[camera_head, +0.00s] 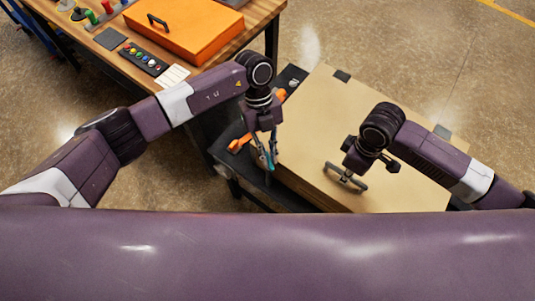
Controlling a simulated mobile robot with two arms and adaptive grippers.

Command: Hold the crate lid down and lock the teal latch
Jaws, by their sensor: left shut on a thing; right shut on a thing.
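The crate lid (320,110) is a wide tan board lying flat, with dark corner pieces. The teal latch (273,150) is a small upright part at the crate's left edge. My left gripper (267,162) is shut on it; the fingertips are small and partly merge with the latch, so its exact angle is unclear. My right gripper (347,174) is above the front part of the lid, shut on a dark grey bar handle (358,184). The crate body under the lid is mostly hidden.
The crate rests on a dark stand (228,150) with orange parts (240,143) beside the lid. A wooden table (262,12) at upper left holds an orange case (185,30), a button panel (143,58) and small coloured items. Open floor lies beyond the crate.

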